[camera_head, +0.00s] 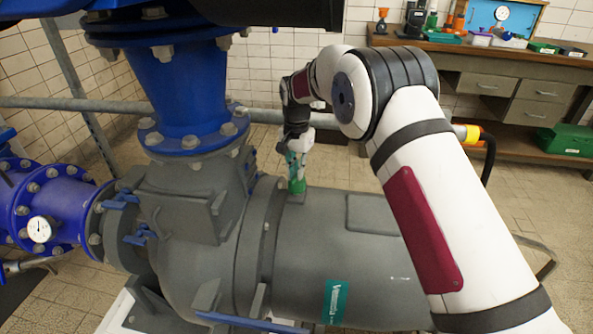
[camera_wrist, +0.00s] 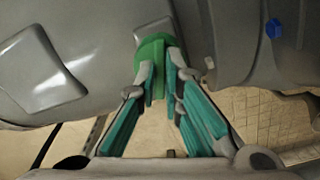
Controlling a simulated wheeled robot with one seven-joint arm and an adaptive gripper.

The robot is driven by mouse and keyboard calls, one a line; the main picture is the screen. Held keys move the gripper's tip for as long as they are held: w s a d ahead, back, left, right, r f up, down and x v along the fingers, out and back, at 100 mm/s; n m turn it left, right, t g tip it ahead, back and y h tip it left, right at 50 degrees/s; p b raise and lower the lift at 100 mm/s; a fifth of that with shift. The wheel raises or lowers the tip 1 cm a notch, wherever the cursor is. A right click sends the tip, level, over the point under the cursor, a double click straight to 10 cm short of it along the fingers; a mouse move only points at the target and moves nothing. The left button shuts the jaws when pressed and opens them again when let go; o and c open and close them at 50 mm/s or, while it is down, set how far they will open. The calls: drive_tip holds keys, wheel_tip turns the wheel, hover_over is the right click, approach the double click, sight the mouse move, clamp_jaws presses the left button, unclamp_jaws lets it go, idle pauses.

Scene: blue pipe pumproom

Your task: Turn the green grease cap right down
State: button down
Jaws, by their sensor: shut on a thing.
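The green grease cap (camera_head: 297,186) sits on top of the grey pump housing (camera_head: 330,240), just right of the thick flange ring. My gripper (camera_head: 295,163) comes down on it from above, with its teal-padded fingers at the cap. In the wrist view the green cap (camera_wrist: 152,56) shows a raised rib between the fingertips, and my gripper (camera_wrist: 158,72) is closed on it from both sides. The cap's lower part and its thread are hidden, so I cannot tell how far down it sits.
A large blue pipe (camera_head: 187,90) with a bolted flange rises left of the cap. A grey rail (camera_head: 90,104) runs behind the pump. A workbench (camera_head: 480,48) with tools stands at the back right. A pressure gauge (camera_head: 39,229) is at the far left.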

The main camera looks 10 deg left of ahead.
drive_tip(key=c, duration=1.7)
unclamp_jaws()
drive_tip(key=shift+n, duration=0.3)
